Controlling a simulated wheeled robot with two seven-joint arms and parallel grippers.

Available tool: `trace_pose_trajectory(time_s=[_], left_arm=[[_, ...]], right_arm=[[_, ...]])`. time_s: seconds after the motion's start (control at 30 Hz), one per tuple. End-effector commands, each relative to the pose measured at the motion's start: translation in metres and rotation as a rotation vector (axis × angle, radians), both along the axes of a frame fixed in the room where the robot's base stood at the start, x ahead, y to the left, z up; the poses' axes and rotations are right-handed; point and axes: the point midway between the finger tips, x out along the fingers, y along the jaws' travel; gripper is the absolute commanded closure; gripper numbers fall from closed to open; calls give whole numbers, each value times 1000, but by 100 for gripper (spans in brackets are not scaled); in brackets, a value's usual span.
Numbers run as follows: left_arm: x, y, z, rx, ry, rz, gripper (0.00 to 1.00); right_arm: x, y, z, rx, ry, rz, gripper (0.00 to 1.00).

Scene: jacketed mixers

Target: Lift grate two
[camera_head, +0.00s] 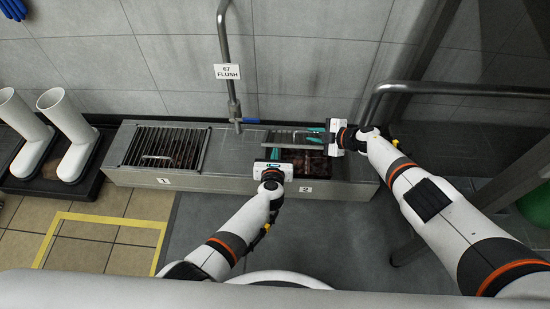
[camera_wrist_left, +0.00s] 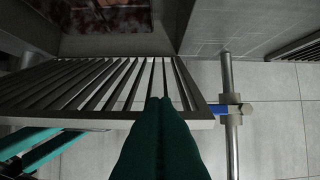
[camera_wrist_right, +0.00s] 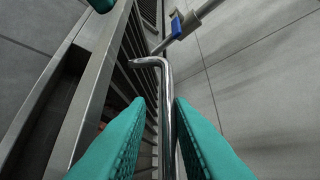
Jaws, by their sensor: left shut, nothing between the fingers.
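Grate two (camera_head: 290,131) is tilted up out of its opening above the label 2 (camera_head: 308,190); its bars also show in the left wrist view (camera_wrist_left: 85,85). Red-brown matter (camera_head: 312,165) shows in the uncovered part of the opening. My left gripper (camera_head: 274,155) is shut and empty; its teal fingertips (camera_wrist_left: 160,100) are close against the grate's edge, though contact is unclear. My right gripper (camera_head: 316,136) looks open, with the chrome handle (camera_wrist_right: 167,100) running between its fingers (camera_wrist_right: 160,110). A gap shows beside the handle.
Grate one (camera_head: 165,148) covers the left end of the metal trough (camera_head: 225,183). A pipe (camera_head: 224,55) with a blue valve (camera_head: 234,109) and a FLUSH sign (camera_head: 227,72) stands behind. A rail (camera_head: 460,89) is at right; white boots (camera_head: 70,130) stand at left.

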Motion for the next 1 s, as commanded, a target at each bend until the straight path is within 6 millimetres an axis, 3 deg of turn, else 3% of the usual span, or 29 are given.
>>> trace_pose_trajectory(time_s=[0.1, 0.47, 0.67, 1.0], left_arm=[[4, 1, 6, 0, -12, 3, 100], [4, 1, 5, 0, -10, 3, 100], [3, 1, 3, 0, -7, 3, 100], [2, 1, 2, 0, -4, 2, 100]], right_arm=[[-4, -2, -5, -7, 8, 1, 69], [-1, -4, 3, -9, 1, 3, 69], [-2, -2, 22, -7, 0, 5, 69], [-1, -1, 79, -4, -2, 5, 69]])
